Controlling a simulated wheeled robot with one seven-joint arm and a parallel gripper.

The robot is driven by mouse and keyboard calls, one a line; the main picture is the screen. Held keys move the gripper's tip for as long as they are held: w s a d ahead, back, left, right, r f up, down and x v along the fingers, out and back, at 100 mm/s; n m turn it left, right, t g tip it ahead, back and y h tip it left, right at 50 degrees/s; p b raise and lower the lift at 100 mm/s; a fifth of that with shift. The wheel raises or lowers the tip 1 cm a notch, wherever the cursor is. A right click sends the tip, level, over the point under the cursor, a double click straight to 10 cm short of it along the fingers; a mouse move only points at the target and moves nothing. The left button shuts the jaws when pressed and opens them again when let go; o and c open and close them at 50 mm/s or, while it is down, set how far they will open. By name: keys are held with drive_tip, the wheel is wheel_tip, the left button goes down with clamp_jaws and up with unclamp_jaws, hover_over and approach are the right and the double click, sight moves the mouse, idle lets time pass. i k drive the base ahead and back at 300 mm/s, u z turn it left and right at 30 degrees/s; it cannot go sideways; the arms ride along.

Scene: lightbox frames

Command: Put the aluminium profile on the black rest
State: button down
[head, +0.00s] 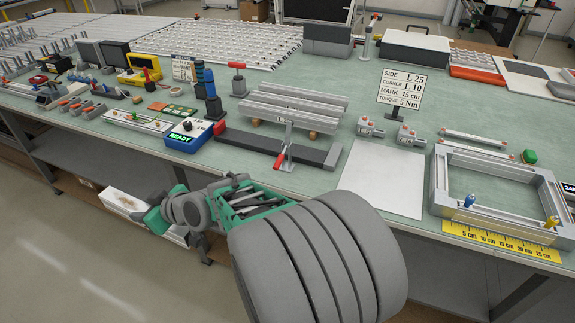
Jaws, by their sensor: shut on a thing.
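My gripper (157,216), with green parts, is at the lower left, low in front of the bench's front edge. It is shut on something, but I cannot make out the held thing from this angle. Several pale aluminium profiles (297,102) lie side by side on small wooden blocks at the middle of the bench. A long dark bar (250,146), which may be the black rest, lies in front of them. No profile shows on its top. Two shorter profiles (473,137) lie behind an aluminium frame (545,187) at the right.
A red-handled clamp (287,150) stands against the dark bar. A blue READY box (187,137) is at its left. A white sheet (381,180) lies to the right, with a sign (401,88) behind. A pale box (125,203) is below the bench top, by my gripper.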

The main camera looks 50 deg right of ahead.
sight(272, 144)
drive_tip(key=u, duration=1.6)
drive_tip(key=i, duration=1.1)
drive_tip(key=z, duration=3.6)
